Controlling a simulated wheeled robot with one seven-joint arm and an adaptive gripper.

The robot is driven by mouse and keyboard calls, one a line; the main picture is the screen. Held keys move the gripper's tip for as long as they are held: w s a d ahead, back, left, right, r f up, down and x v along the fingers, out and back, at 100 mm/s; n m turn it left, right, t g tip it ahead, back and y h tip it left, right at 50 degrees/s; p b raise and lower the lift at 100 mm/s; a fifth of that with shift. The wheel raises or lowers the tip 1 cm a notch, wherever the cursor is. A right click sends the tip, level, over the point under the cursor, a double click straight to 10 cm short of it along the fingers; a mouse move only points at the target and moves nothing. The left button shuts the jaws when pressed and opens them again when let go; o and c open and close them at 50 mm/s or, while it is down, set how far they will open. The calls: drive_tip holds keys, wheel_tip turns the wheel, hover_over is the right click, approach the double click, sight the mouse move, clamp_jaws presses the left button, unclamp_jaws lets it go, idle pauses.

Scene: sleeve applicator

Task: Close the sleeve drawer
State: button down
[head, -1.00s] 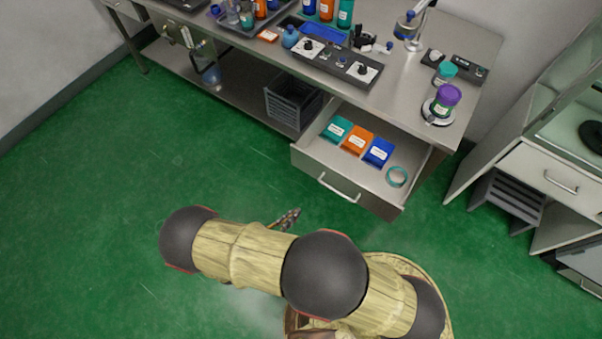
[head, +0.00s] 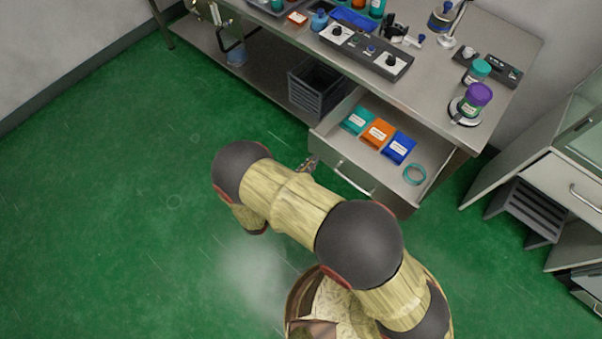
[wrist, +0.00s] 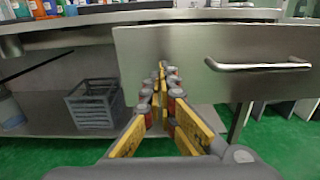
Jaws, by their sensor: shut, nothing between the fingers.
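The sleeve drawer (head: 345,166) is pulled out from under the right part of the steel bench. It holds teal, orange and blue sleeve packs (head: 378,133) and a teal ring (head: 414,174). Its bar handle (head: 355,180) is on the front, and the handle also shows at the right of the wrist view (wrist: 258,65). My gripper (wrist: 162,68) is shut and empty, its fingertips in front of the left part of the drawer front, left of the handle. In the head view my gripper (head: 309,164) is partly hidden by my arm. I cannot tell whether the fingertips touch the front.
The steel bench (head: 430,85) carries a control panel (head: 366,52), bottles and a purple-lidded jar (head: 478,96). A dark crate (head: 317,86) sits on the lower shelf, left of the drawer. A cabinet (head: 560,180) stands at the right. The green floor left of my arm is clear.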

sight(323, 151)
drive_tip(key=shift+b+x, duration=0.35)
drive_tip(key=shift+x, duration=1.1)
drive_tip(key=shift+w+d, duration=0.4)
drive_tip(key=shift+w, duration=0.05)
drive_tip(key=b+x, duration=0.1)
drive_tip(key=x, duration=2.4)
drive_tip(key=shift+w+d, duration=0.25)
drive_tip(key=shift+d, duration=0.05)
drive_tip(key=shift+w+d+r, duration=0.1)
drive_tip(key=shift+w+d, duration=0.15)
drive_tip(key=shift+w, duration=0.2)
drive_tip(key=shift+a, duration=0.1)
